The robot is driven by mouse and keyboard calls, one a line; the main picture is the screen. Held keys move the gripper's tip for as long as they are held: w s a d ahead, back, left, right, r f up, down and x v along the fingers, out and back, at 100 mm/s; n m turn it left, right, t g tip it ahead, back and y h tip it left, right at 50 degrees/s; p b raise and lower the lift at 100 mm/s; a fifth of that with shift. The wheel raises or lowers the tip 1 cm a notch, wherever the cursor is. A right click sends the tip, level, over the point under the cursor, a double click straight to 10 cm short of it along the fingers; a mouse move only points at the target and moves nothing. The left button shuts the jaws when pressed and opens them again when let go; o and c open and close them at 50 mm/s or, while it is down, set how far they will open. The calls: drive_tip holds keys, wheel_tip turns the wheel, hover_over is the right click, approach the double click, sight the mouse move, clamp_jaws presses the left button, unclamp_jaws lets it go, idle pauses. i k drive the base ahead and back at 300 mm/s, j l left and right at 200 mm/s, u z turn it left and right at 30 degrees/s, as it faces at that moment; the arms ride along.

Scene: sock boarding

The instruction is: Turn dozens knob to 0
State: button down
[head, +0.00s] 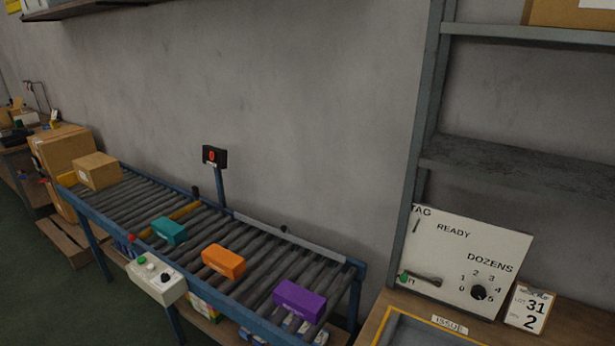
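The dozens knob (479,292) is a small round black knob at the lower right of a white panel (448,257). The label DOZENS stands above it, and a ring of digits from 0 to 5 surrounds it. The 0 is on the knob's left. The knob is too small for me to tell which digit it points at. The panel leans at the back of a wooden bench at the lower right. My gripper is not in view.
A card reading 31 and 2 (529,308) stands right of the panel. A lever with a green part (420,279) is at its lower left. Grey shelving (520,165) rises behind. A roller conveyor (240,250) carries teal, orange and purple boxes at left.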

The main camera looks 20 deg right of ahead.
sight(478, 292)
drive_tip(key=z, duration=1.5)
